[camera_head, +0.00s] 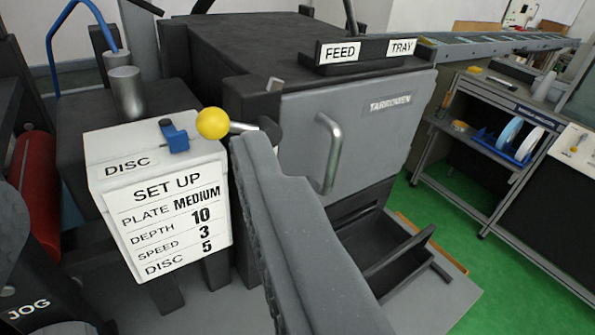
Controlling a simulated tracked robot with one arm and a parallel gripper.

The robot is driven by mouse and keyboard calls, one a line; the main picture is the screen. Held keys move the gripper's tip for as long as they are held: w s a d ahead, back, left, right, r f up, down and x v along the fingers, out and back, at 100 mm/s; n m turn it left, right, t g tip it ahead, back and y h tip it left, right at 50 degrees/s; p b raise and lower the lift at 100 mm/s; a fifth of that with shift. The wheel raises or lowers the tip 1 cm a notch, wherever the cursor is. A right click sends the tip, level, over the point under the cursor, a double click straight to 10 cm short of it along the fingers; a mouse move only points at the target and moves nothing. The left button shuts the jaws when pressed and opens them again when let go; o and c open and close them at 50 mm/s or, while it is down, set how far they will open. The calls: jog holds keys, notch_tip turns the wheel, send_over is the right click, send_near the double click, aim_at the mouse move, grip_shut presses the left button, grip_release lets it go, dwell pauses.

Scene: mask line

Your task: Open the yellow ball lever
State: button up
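The yellow ball (212,123) is on the end of a short metal lever (241,127). The lever lies nearly level and runs right to a dark pivot on the grey machine front (375,125). A long grey part of my gripper (256,155) reaches up from the bottom middle. Its tip appears just below the lever rod, to the right of and below the ball. I cannot tell whether it touches the rod. The ball shows in full, with no finger across it. A second finger cannot be made out clearly, so the opening is unclear.
A white set-up box (105,185) with a blue switch (174,136) stands left of the ball. A curved metal handle (329,155) sticks out right of it. A dark open tray (395,250) lies lower right. A workbench (500,130) and clear green floor (510,265) are further right.

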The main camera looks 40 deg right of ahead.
send_near(222, 132)
jog(key=shift+t+h, duration=0.3)
jog(key=shift+h, duration=0.1)
jog(key=b+x, duration=0.1)
jog(key=x, duration=0.4)
jog(key=f+b+x, duration=0.1)
jog(key=x, duration=0.1)
jog(key=shift+w+b, duration=0.35)
jog(key=shift+w, duration=0.05)
jog(key=shift+x, duration=0.9)
jog(key=shift+r, duration=0.1)
